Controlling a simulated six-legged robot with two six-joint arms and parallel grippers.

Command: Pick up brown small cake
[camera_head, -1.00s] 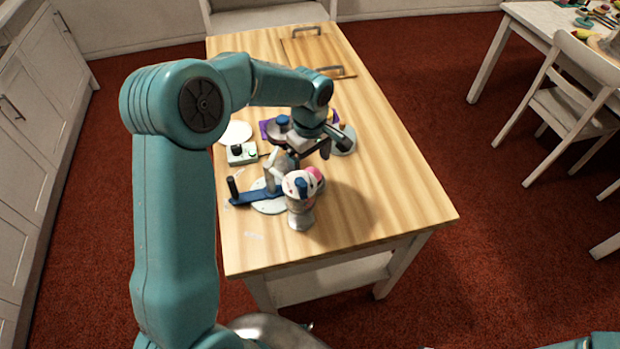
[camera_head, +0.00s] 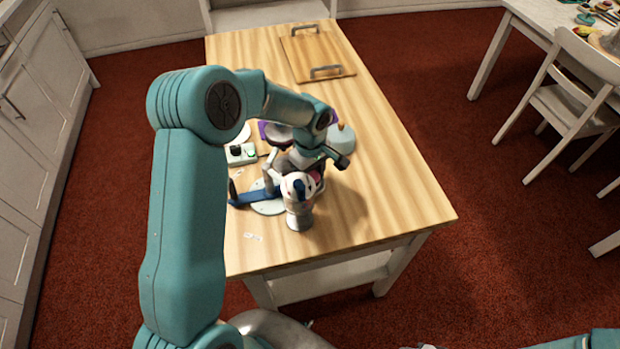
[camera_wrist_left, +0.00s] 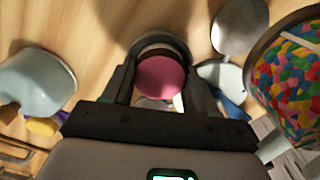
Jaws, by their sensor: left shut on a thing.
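A small round cake with a pink top (camera_wrist_left: 161,78) and a dark brown edge shows in the left wrist view. My left gripper (camera_wrist_left: 160,68) is shut on it, with one dark finger on each side. In the head view, my left gripper (camera_head: 312,165) is low over the near part of the wooden table, just behind a tall jar (camera_head: 299,205). The jar and gripper hide most of the cake there. I cannot tell whether the cake is lifted off its support. My right gripper is out of view.
A container of colourful sprinkles (camera_wrist_left: 290,85) stands close on the right in the wrist view. A pale blue dome (camera_head: 341,139) stands behind the gripper. The table's right side (camera_head: 410,185) is clear.

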